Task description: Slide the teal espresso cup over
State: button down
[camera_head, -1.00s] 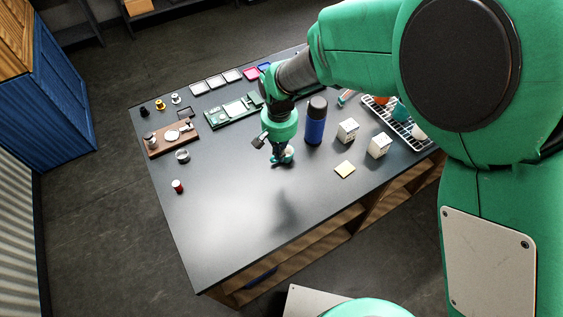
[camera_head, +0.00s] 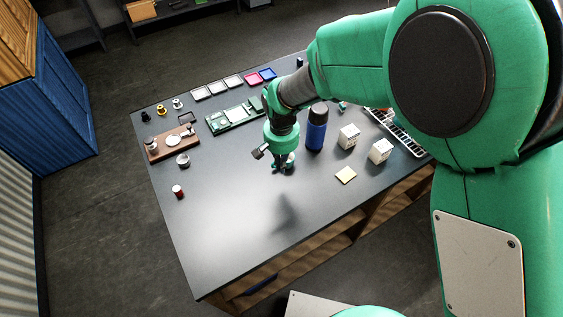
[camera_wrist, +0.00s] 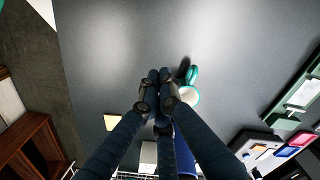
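In the wrist view, the fingertips of my gripper (camera_wrist: 159,77) are together with no object seen between them. A small teal cup (camera_wrist: 192,75) with a pale round part (camera_wrist: 188,96) is close beside them, to their right. I cannot tell whether the fingers touch it. In the head view, my gripper (camera_head: 283,169) is low over the dark table (camera_head: 230,225), left of the blue bottle. There the cup is mostly hidden by the gripper.
The blue bottle (camera_head: 316,130) stands close to the right of my gripper. Two white boxes (camera_head: 349,136) (camera_head: 380,151) and a yellow pad (camera_head: 346,175) are farther right. A green board (camera_head: 233,118) lies behind. The front of the table is clear.

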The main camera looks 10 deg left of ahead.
notch_tip(320, 180, down, 7)
jog(key=shift+b, duration=0.35)
jog(key=w, duration=0.2)
jog(key=shift+w+a+f, duration=0.2)
jog(key=shift+w+f, duration=0.1)
jog(key=shift+w+a, duration=0.15)
jog(key=shift+w, duration=0.55)
jog(key=shift+w+a, duration=0.2)
jog(key=shift+w, duration=0.85)
jog(key=shift+w+a, duration=0.15)
jog(key=shift+w, duration=0.9)
jog(key=shift+s, duration=0.2)
